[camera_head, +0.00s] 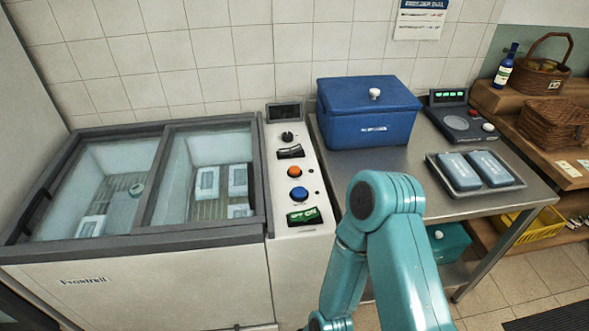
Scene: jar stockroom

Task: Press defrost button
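A chest freezer with a glass top (150,128) stands at the left. Its white control panel (313,242) runs along its right side. The panel carries a small dark display (286,112), a black knob (287,137), a black switch (291,152), an orange button (294,171), a blue button (299,194) and a green-lit switch (303,216). I cannot read which button is marked defrost. A teal arm of mine rises from the bottom, right of the panel, with its elbow bent. Neither of my grippers shows in the head view.
A steel table (403,167) right of the panel holds a blue lidded box (366,110), a scale (462,124) and a tray (516,184) with two blue packs. Wooden shelves (519,104) with baskets stand at the far right. The space above the panel's buttons is clear.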

